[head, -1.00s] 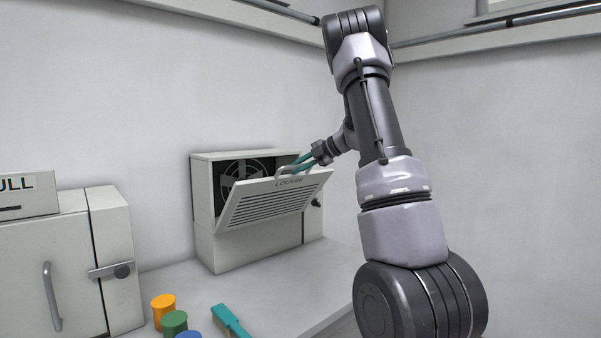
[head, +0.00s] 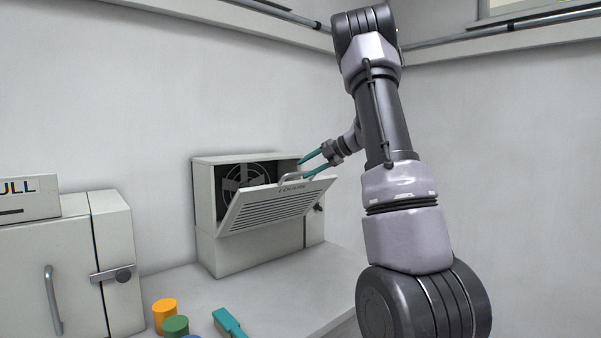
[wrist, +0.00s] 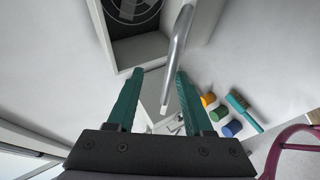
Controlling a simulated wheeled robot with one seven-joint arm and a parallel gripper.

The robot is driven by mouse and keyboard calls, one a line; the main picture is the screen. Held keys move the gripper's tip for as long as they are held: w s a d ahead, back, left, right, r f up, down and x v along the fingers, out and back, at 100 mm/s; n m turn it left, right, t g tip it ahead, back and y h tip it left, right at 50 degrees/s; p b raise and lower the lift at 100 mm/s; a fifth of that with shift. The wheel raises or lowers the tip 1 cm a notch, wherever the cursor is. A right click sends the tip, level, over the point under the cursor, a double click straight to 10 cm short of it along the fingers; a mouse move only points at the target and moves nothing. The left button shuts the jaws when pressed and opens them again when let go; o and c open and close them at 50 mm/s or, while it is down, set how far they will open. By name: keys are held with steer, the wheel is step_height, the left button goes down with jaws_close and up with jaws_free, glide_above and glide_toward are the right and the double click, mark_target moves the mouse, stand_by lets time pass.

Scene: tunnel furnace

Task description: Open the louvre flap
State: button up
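The louvre flap (head: 272,206) is a slotted white panel on a white box (head: 252,252). It is hinged at the bottom and tilted outward at the top, and a dark fan (head: 246,178) shows behind it. A metal bar handle (head: 300,177) runs along its top edge. My gripper (head: 309,168) has teal fingers spread apart at the flap's top right, close to the handle. In the wrist view the fingers (wrist: 157,75) are open, with the handle (wrist: 178,48) ahead of and between their tips; I see no grip on it.
A white cabinet (head: 50,265) with a vertical handle and a latch stands at left, with a lettered box (head: 28,198) on top. Orange (head: 164,313) and green (head: 175,327) cylinders and a teal brush (head: 228,322) lie on the counter in front.

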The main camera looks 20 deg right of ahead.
steer(key=v, duration=0.7)
steer(key=shift+s+d+r, duration=0.15)
steer(key=shift+s+d, duration=0.05)
steer(key=s+a+r+n+g+h, duration=0.1)
steer(key=s+a+n+g, duration=0.1)
steer(key=s+a+n, duration=0.85)
steer(key=s+a+r+n+g+h, duration=0.15)
steer(key=s+a+n, duration=0.5)
steer(key=n, duration=0.65)
steer(key=s+f+n+t+h, duration=0.1)
steer(key=s+n+h, duration=0.1)
steer(key=s+n, duration=0.5)
steer(key=s+a+f+n+t+h, duration=0.1)
steer(key=s+f+n+h, duration=0.1)
steer(key=s+n, duration=0.6)
steer(key=n, duration=0.5)
steer(key=shift+a, duration=0.3)
